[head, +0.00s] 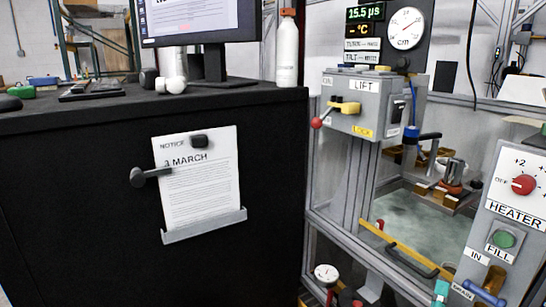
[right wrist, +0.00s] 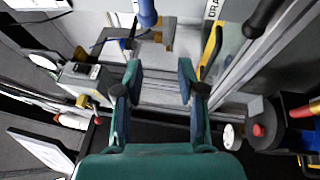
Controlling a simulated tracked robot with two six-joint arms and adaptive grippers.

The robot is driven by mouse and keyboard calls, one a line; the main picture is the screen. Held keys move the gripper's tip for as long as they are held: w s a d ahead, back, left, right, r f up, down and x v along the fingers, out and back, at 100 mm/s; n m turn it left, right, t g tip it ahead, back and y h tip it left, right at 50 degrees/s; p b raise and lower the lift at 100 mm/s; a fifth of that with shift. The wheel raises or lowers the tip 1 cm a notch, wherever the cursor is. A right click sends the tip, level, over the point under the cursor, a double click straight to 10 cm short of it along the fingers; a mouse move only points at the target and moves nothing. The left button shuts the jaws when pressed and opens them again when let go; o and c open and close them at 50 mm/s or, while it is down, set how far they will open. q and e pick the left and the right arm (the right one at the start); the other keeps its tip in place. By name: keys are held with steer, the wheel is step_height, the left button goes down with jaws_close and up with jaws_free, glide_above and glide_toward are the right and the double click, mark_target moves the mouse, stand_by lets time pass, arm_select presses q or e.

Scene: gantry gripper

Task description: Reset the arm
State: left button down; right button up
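My right gripper (right wrist: 159,80) shows in the right wrist view, with its two teal fingers apart and nothing between them. In the head view a small teal piece (head: 441,289) shows at the bottom edge; I cannot tell if it is part of that gripper. My left gripper is in neither view. The box also shows in the right wrist view (right wrist: 84,84), left of the fingers. A blue cylinder (head: 410,134) stands behind it over the tank.
A tank (head: 420,215) with a yellow front edge sits in a metal frame. A HEATER panel (head: 515,212) with a red knob stands at right. A black cabinet (head: 80,190) with a posted notice (head: 198,185) fills the left. A white bottle (head: 287,52) stands on top.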

steer(key=s+a+f+m+g+y+b, duration=0.1)
steer(key=a+f+m+g+y+b, duration=0.35)
steer(key=f, duration=1.15)
steer(key=a+f+m+g+y+b, duration=0.15)
steer(key=a+f+y, duration=0.6)
steer(key=f, duration=0.85)
steer(key=s+a+f+m+g+y+b, duration=0.2)
steer(key=s+a+f+m+g, duration=0.25)
steer(key=s+f, duration=0.45)
steer(key=s+a+f+m+g+y+b, duration=0.25)
steer(key=s+a+f+g, duration=0.3)
steer(key=s+f, duration=0.35)
step_height(320, 180, up, 37)
steer(key=p, duration=3.6)
steer(key=shift+s+a+t, duration=0.2)
steer(key=shift+a+t, duration=0.15)
steer(key=shift+t, duration=0.05)
